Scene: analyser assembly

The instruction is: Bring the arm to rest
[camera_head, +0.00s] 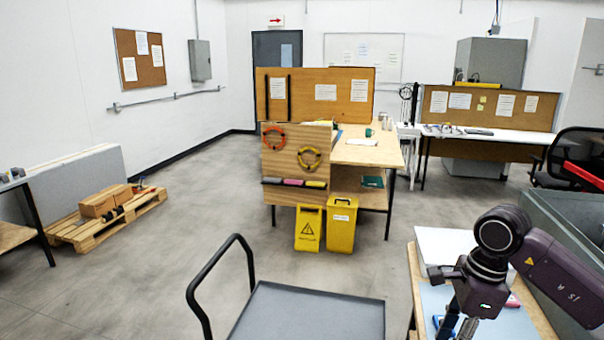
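My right arm (548,275) comes in from the right edge, dark purple, with its wrist bent downward over a workbench. My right gripper (456,327) hangs below the wrist at the bottom of the view, above the light blue mat (436,298). Its fingertips are at or past the bottom edge, so I cannot tell whether it is open or shut. Nothing held shows in it. Small blue and red items lie on the mat close to it, partly hidden by the arm. My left arm and gripper are not in view.
A cart with a black handle (206,278) and grey platform (308,318) stands at bottom centre. A grey bin (562,222) stands right, beside the workbench. A pallet (100,228) lies left; open floor lies between.

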